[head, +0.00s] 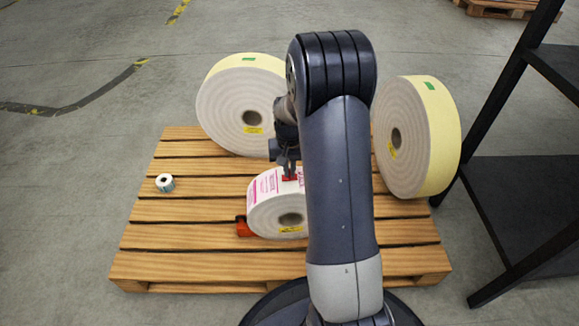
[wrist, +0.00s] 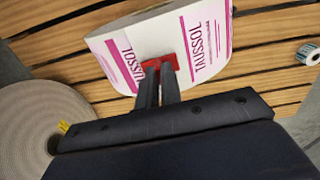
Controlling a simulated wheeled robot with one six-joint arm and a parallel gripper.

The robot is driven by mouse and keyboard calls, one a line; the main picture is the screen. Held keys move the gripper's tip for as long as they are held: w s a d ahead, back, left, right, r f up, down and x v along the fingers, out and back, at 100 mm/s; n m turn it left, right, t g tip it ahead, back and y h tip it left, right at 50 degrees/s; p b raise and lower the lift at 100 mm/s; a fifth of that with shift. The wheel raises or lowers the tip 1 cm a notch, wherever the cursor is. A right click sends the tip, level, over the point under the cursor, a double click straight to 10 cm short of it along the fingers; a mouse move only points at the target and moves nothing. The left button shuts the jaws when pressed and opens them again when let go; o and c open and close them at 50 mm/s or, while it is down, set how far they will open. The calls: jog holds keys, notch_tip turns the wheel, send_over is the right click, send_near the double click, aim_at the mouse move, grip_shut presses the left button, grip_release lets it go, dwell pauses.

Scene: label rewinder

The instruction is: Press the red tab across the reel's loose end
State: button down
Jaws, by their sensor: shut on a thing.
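The reel (head: 269,205) is a small white roll with pink print, standing on its rim on the pallet. In the wrist view the reel (wrist: 205,40) shows white labels with pink lettering. My gripper (head: 289,176) is at the top of the reel, and its fingers (wrist: 160,72) are shut on the red tab (wrist: 158,62). The tab also shows in the head view (head: 289,178). It lies at the reel's printed surface; whether it is pressed flat I cannot tell. The loose end is not clearly seen. My arm hides the reel's right side in the head view.
Two large cream rolls stand on the pallet (head: 150,237), one behind left (head: 228,97) and one at right (head: 405,140). A small label roll (head: 165,183) lies at left. A red block (head: 243,228) sits against the reel. A black shelf (head: 520,190) stands at right.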

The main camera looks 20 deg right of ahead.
jog(key=shift+f, duration=0.6)
dwell(1.3)
jog(key=c, duration=1.5)
grip_release()
notch_tip(320, 180, up, 11)
jog(key=p, duration=0.4)
jog(key=shift+f, duration=0.1)
notch_tip(320, 180, down, 11)
jog(key=b, duration=0.4)
jog(key=shift+r, duration=0.25)
